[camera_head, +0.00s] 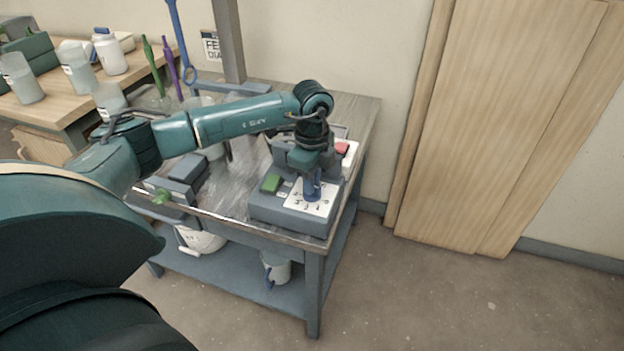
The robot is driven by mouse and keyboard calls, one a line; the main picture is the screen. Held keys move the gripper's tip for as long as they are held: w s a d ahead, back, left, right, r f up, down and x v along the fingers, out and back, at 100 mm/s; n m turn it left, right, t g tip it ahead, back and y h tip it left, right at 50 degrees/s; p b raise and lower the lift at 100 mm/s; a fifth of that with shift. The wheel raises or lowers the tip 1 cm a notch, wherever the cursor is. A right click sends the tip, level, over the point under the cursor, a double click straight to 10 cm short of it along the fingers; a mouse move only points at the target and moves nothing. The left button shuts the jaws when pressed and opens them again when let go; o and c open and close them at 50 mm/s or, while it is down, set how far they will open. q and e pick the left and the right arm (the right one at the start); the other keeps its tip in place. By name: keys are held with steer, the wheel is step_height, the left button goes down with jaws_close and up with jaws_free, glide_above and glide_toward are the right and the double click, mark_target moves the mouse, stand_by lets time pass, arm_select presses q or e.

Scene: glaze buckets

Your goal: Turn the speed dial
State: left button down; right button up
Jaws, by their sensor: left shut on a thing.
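The speed dial (312,190) is a blue knob on a white marked plate (323,206), on top of a grey control box (285,217) at the front right of the workbench. My left gripper (311,178) reaches down over the box from the left and is shut on the dial. The gripper and wrist hide part of the knob, so its pointer cannot be read. A green button (272,183) sits left of the dial. A red button (342,149) shows behind the wrist. My right gripper is not in view.
The box stands on a metal-topped bench (240,190) with a lower shelf (230,282) holding a white bucket (203,240) and a smaller container (276,268). A wooden table (60,108) with jars is at left. Wooden doors (510,110) and open floor are at right.

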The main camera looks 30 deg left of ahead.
arm_select(q)
steer(key=shift+m, duration=0.3)
steer(key=m, duration=0.3)
steer(key=shift+m, duration=0.4)
steer(key=m, duration=0.8)
steer(key=shift+m, duration=1.6)
steer(key=c, duration=1.4)
jaws_free()
steer(key=shift+c, duration=0.2)
